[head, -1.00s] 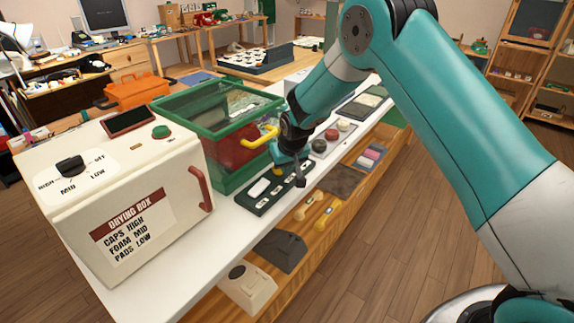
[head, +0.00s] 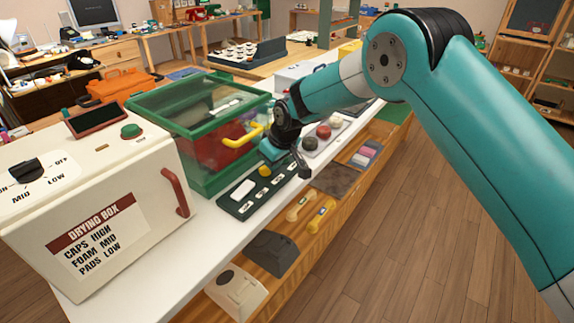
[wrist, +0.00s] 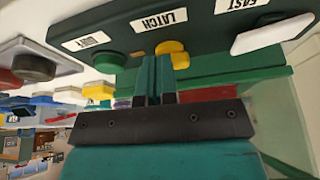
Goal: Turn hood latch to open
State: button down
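The yellow latch knob (head: 265,171) is on this strip, and in the wrist view the knob (wrist: 172,50) sits beside the LATCH label (wrist: 160,20). My gripper (head: 303,172) is low over the strip, just right of the knob in the head view. In the wrist view its teal fingers (wrist: 153,62) look closed together, close to the knob and partly over it. Whether they touch it is unclear.
The strip also has a white switch (head: 241,189) by a FAST label and a green button (wrist: 108,62). The cream drying box (head: 110,215) stands left of the hood. Red and black round pieces (head: 323,132) lie beyond my gripper. A shelf below holds handsets (head: 320,216).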

jog(key=shift+a+f, duration=0.1)
jog(key=shift+a, duration=0.05)
dwell(0.6)
jog(key=shift+s+a, duration=0.55)
jog(key=shift+s, duration=0.05)
jog(key=s+d, duration=0.2)
jog(key=shift+d, duration=0.35)
jog(key=s+d+r+m+h+b, duration=0.1)
jog(key=s+d+r+m, duration=0.15)
jog(key=s+r, duration=0.45)
jog(key=shift+m+t, duration=0.3)
jog(key=shift+m, duration=0.05)
jog(key=w+f, duration=0.1)
jog(key=f, duration=0.1)
jog(key=w+a+f, duration=0.1)
jog(key=w+f, duration=0.1)
jog(key=w+a+f+p, duration=0.1)
jog(key=w+f, duration=0.1)
jog(key=f, duration=0.1)
jog(key=shift+w, duration=0.25)
jog(key=shift+w+a+r+p, duration=0.1)
jog(key=shift+w+a+p, duration=0.15)
jog(key=shift+w, duration=0.3)
jog(key=shift+w+a+r+p, duration=0.15)
jog(key=shift+w+a, duration=0.2)
jog(key=shift+w, duration=0.2)
jog(key=shift+w+a+f, duration=0.15)
jog(key=shift+w+a, duration=0.15)
jog(key=shift+w, duration=0.3)
